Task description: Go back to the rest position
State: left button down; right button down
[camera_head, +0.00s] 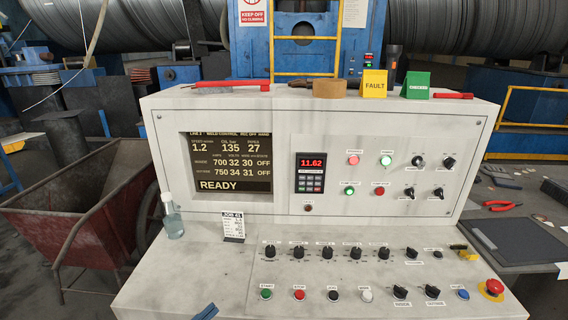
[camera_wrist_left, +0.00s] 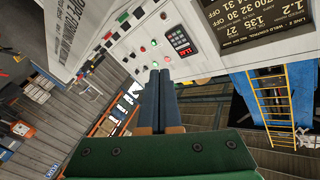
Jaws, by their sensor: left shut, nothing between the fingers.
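The control console (camera_head: 250,115) fills the middle of the head view, its display reading READY. Only a small dark tip of my left gripper (camera_head: 207,312) shows at the bottom edge, in front of the console's lower panel. In the left wrist view, the two dark blue fingers of my left gripper (camera_wrist_left: 155,100) lie side by side, shut and empty. The console (camera_wrist_left: 198,55) also shows there, strongly tilted, beyond the fingertips. My right gripper is in neither view.
A red cart (camera_head: 70,215) stands left of the console. A small clear bottle (camera_head: 172,218) and a JOB 41 card (camera_head: 233,226) stand on the desk's left part. Red-handled pliers (camera_head: 500,204) lie at right. Knobs and buttons cover the sloping front panel.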

pick_arm(q)
jog(key=a+f+n+y, duration=0.1)
jog(key=f, duration=0.2)
jog(key=a+f+n+y, duration=0.1)
jog(key=f+y, duration=0.1)
jog(key=f, duration=0.1)
jog(key=w+a+f+n+y, duration=0.1)
jog(key=f, duration=0.2)
jog(key=shift+n+y, duration=0.3)
jog(key=s+a+f+n+g+y, duration=0.2)
jog(key=s+f+n+g+y, duration=0.15)
jog(key=s+f, duration=0.65)
jog(key=s+a+f+n+g+y, duration=0.2)
jog(key=s+f+n+g+y, duration=0.15)
jog(key=s+f, duration=0.7)
jog(key=s+d+f+g, duration=0.2)
jog(key=s+f+g, duration=0.1)
jog(key=s, duration=0.4)
jog(key=s+d+f+g, duration=0.2)
jog(key=s+f+g, duration=0.1)
jog(key=s+f, duration=0.2)
jog(key=shift+s+d+n+g+h, duration=0.3)
jog(key=shift+s+d+n, duration=0.1)
jog(key=shift+s, duration=0.7)
